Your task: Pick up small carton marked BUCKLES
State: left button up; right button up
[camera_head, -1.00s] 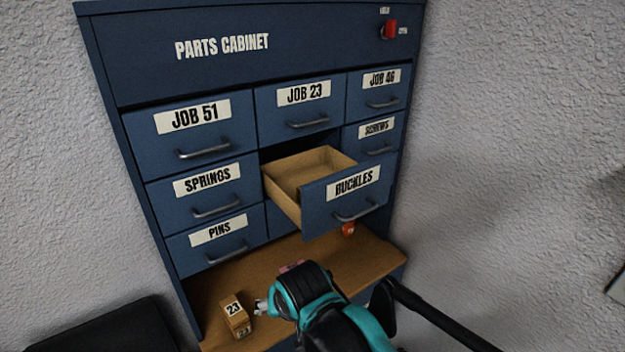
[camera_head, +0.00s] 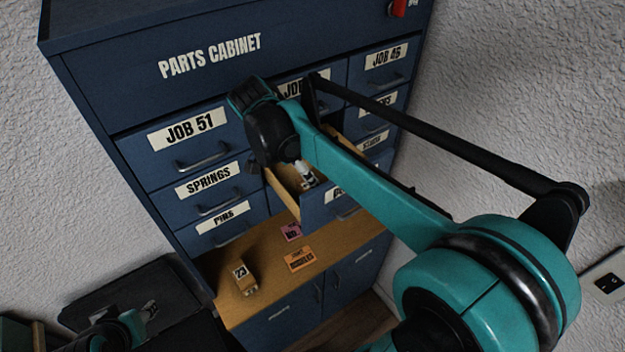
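My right gripper (camera_head: 308,174) points down into the open BUCKLES drawer (camera_head: 322,210). My arm covers most of the drawer and part of its label. I cannot tell whether the fingers are open or hold anything. An orange piece (camera_head: 301,258) with lettering that seems to read BUCKLES lies on the wooden ledge (camera_head: 222,268). It looks flat, and I cannot tell if it is a carton or a card. A small tan carton marked 23 (camera_head: 243,280) stands on the ledge at the left. My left gripper (camera_head: 149,310) is at the lower left, small and dark, away from the cabinet drawers.
The blue parts cabinet (camera_head: 110,90) has closed drawers around the open one, including JOB 51 (camera_head: 187,134), SPRINGS and PINS. A pink card (camera_head: 291,232) lies on the ledge. A dark surface (camera_head: 130,285) is at the lower left. The ledge's middle is mostly clear.

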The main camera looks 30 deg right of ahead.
jog(key=shift+s+f, duration=0.15)
jog(key=shift+f, duration=0.25)
jog(key=x, duration=0.4)
jog(key=shift+d+f+p, duration=0.1)
jog(key=shift+f+p, duration=0.05)
jog(key=shift+p, duration=0.25)
jog(key=shift+w+d+f, duration=0.2)
jog(key=shift+f, duration=0.1)
jog(key=shift+s+a, duration=0.15)
jog(key=shift+a, duration=0.05)
jog(key=shift+a+r, duration=0.1)
jog(key=shift+c, duration=1.2)
jog(key=c, duration=0.7)
